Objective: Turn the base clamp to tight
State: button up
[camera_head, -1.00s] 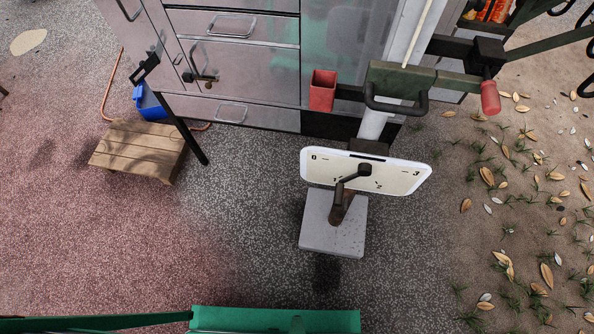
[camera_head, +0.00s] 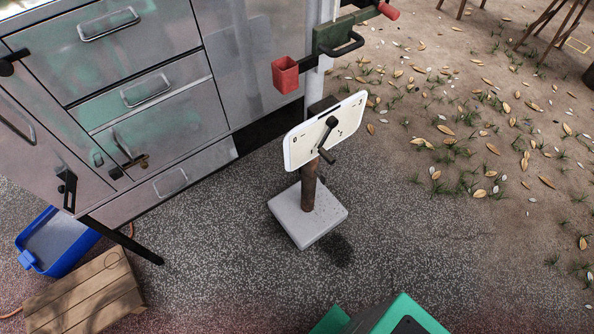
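The base clamp looks to be the dark crank lever (camera_head: 327,138) in front of a white dial plate (camera_head: 298,146). The plate carries small dark markings, too small to read surely now. It stands on a brown post (camera_head: 309,188) with a square pale grey foot (camera_head: 290,218) on the asphalt. The lever slants from an upper knob down to a lower end on the plate's right half. My gripper is not in view. Green parts, likely mine, show at the bottom edge, well apart from the clamp.
Grey metal cabinets (camera_head: 175,130) with drawers stand behind and left. A red box (camera_head: 286,74) and a green bracket (camera_head: 345,32) are above the plate. A blue bin (camera_head: 58,240) and wooden crate (camera_head: 84,293) sit at lower left. Asphalt (camera_head: 420,240) in front and right is clear.

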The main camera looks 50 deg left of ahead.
aim_at(322, 177)
jog(key=k, duration=0.7)
jog(key=u, duration=1.25)
jog(key=i, duration=1)
jog(key=k, duration=0.6)
